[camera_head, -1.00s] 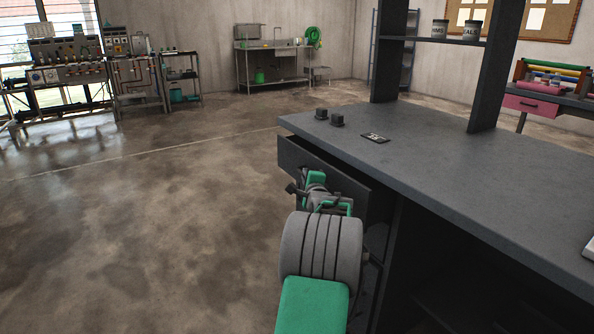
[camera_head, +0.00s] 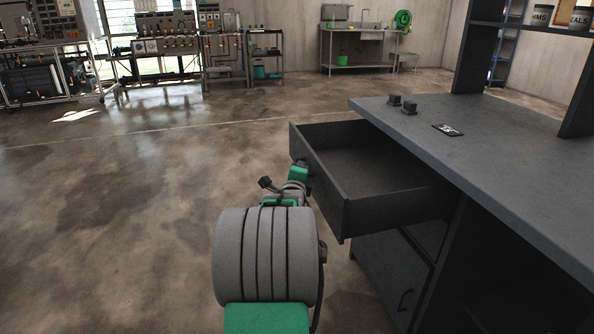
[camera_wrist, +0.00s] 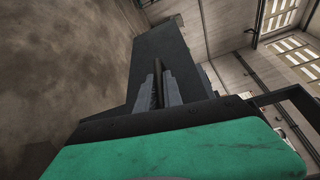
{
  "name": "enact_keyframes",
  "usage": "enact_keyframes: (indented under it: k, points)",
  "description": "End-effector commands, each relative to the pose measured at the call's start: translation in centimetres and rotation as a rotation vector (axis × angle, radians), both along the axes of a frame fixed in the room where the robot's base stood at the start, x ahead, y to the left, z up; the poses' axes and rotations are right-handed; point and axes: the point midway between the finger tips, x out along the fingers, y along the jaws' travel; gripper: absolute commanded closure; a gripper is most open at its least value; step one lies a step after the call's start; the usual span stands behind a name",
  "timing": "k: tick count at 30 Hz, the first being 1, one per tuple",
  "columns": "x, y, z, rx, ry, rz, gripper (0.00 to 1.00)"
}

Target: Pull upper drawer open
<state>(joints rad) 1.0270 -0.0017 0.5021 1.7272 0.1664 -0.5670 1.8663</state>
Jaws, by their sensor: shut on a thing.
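The upper drawer (camera_head: 345,208) is dark grey and stands well out from the desk (camera_head: 455,160) in the head view. Its inside shows and looks empty. My gripper (camera_head: 302,165) is at the drawer's front face, shut on the drawer's handle. The handle itself is mostly hidden by my gripper in the head view. In the wrist view my two fingers (camera_wrist: 159,88) are close together against the dark drawer front (camera_wrist: 165,50). A lower door (camera_head: 392,278) with a bar handle is below the drawer and looks shut.
Two small dark blocks (camera_head: 402,104) and a small label plate (camera_head: 447,130) lie on the desk top. An upright shelf frame with cans (camera_head: 541,15) stands on the desk's back right. The floor left of the drawer is clear.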

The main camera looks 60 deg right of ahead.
Motion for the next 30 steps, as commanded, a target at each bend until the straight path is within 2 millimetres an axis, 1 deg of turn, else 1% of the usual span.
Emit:
enact_keyframes:
  k: [9,10,15,18,26,29,30]
  points:
    - [0.1,0.1,0.1,-0.001,-0.001,0.001,1.00]
    - [0.1,0.1,0.1,-0.001,-0.001,0.001,0.88]
    - [0.1,0.1,0.1,0.000,0.000,0.001,0.74]
    - [0.1,0.1,0.1,0.000,0.000,0.001,0.68]
    - [0.0,0.4,0.2,-0.001,-0.001,0.001,0.68]
    - [-0.5,1.6,0.5,-0.002,0.000,0.002,0.68]
    - [-0.8,2.3,0.5,0.000,0.000,0.002,0.68]
